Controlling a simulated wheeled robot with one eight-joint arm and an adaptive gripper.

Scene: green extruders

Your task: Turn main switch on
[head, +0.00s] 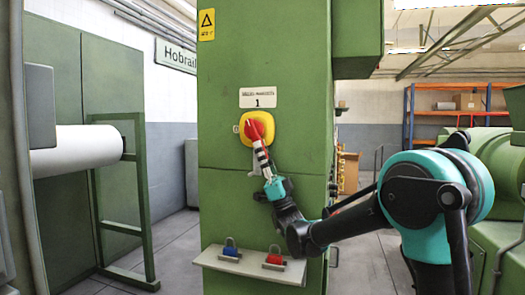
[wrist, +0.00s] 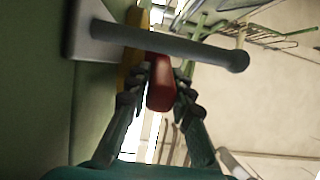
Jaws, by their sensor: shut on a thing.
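The main switch is a red handle (head: 254,129) on a yellow plate (head: 246,141), on the front of the green cabinet below a label marked 1. The handle looks near upright with a slight tilt; its exact angle is hard to tell. My gripper (head: 262,150) comes up from below and is shut on the handle. In the wrist view, my gripper (wrist: 161,82) has one finger on each side of the red handle (wrist: 160,92). Part of the yellow plate (wrist: 138,60) shows behind it.
A small shelf (head: 222,264) below holds a blue padlock (head: 230,251) and a red padlock (head: 274,259). In the wrist view, a grey bar (wrist: 200,49) crosses close above the fingers. A white roll (head: 75,148) in a green frame stands left. Open floor lies between it and the cabinet.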

